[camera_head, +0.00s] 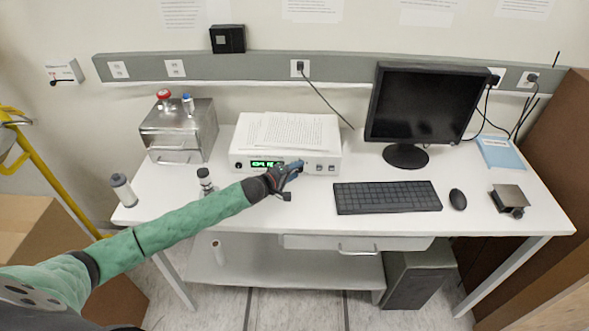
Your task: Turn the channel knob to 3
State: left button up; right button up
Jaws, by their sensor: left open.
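A white box-shaped instrument (241,150) stands on the desk with sheets of printed paper on its top. Its front panel has a green lit display (266,164), whose digits are too small to read surely, and small buttons (318,169) on the right. My left gripper (297,167) is at the middle of the front panel, with its arm coming in from the left. It is open, and its tips are close to the panel. I cannot tell whether they touch it. The channel knob cannot be made out; the gripper covers part of the panel. My right gripper is not in view.
A metal box (178,130) with red and blue knobs stands left of the instrument. A small bottle (205,180) is near my left forearm. A monitor (415,105), keyboard (387,197) and mouse (458,199) are on the right. The front desk strip below the instrument is mostly clear.

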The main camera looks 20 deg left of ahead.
pick_arm(q)
jog(key=shift+w+d+f, duration=0.1)
jog(key=shift+w+d, duration=0.05)
jog(key=c, duration=1)
